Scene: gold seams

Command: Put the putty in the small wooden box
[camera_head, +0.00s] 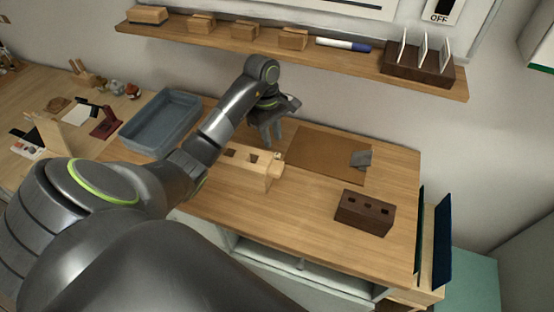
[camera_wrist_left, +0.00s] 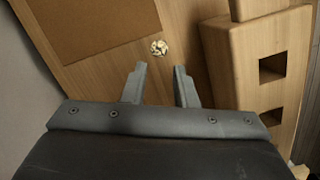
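A small round lump, pale and gold-flecked, which looks like the putty (camera_wrist_left: 158,47), lies on the tabletop in the left wrist view. It lies between the brown mat and a light wooden block with square holes (camera_wrist_left: 275,60). In the head view a small pale spot near the block's right end may be the putty (camera_head: 279,157). My left gripper (camera_wrist_left: 160,75) is open and empty, with the lump just beyond its fingertips. In the head view the left gripper (camera_head: 268,135) points down over the table. Several small wooden boxes (camera_head: 201,23) stand on the wall shelf; I cannot tell which is meant.
A brown mat (camera_head: 315,150) holds a small grey piece (camera_head: 361,159). A dark wooden block with holes (camera_head: 365,212) stands at the front right. A blue-grey tray (camera_head: 160,122) lies left of the gripper. The wall shelf (camera_head: 340,62) overhangs the back and carries a marker.

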